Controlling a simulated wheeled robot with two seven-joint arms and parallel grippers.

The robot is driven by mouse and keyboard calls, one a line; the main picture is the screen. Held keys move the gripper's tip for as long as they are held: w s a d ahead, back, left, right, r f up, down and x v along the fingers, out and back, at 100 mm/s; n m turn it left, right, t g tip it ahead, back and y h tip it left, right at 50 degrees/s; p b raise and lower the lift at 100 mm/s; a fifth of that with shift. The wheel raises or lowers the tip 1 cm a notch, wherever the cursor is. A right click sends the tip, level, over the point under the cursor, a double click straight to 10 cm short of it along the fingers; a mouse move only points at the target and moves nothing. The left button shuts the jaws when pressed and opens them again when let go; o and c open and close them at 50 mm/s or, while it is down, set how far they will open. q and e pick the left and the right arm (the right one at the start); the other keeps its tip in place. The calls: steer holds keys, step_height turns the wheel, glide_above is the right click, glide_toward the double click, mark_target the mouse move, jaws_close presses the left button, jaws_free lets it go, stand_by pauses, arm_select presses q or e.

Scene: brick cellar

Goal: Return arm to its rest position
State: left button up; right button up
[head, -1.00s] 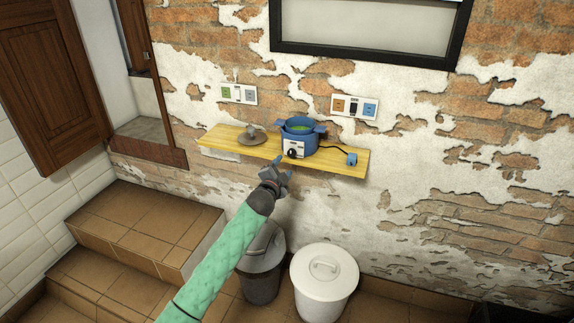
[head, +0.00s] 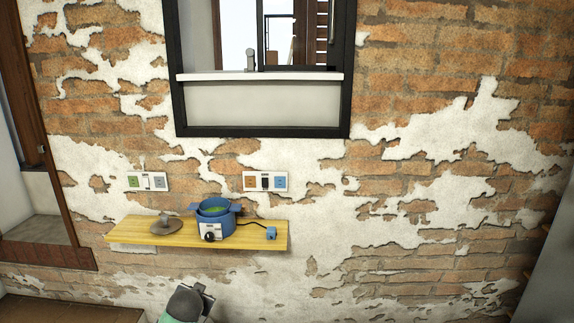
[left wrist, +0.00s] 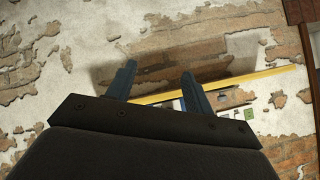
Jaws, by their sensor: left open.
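My left gripper (left wrist: 157,82) is open in the left wrist view, with two blue-grey fingers spread apart and nothing seen between them but the wall and shelf edge behind. In the head view only part of my left arm shows, at the bottom edge below the shelf; its fingers are not clear there. A yellow wooden shelf (head: 140,234) is on the brick wall above it. On the shelf stand a blue cooker (head: 214,226) with green contents and a grey-brown lid (head: 165,226) to its left. My right gripper is not in view.
Two socket panels (head: 148,182) (head: 265,182) are on the wall above the shelf. A cable runs from the cooker to a blue plug (head: 271,233) at the shelf's right end. A black-framed window (head: 263,132) is higher up. The wall right of the shelf is clear.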

arm_select(q)
steer(key=s+d+f+g+h, duration=0.1)
steer(key=s+d+f+g, duration=0.2)
steer(key=s+f, duration=0.6)
steer(key=s+d+f+n+g, duration=0.1)
steer(key=s+d+f+g, duration=0.2)
steer(key=s+f, duration=0.6)
steer(key=s+d+f+n+g+h, duration=0.1)
steer(key=s+f, duration=0.8)
steer(key=s, duration=1.9)
steer(key=d+g, duration=0.2)
steer(key=d, duration=0.2)
steer(key=shift+s+d+f+h, duration=0.15)
steer(key=shift+s+f+h, duration=0.05)
steer(key=shift+f+h, duration=0.1)
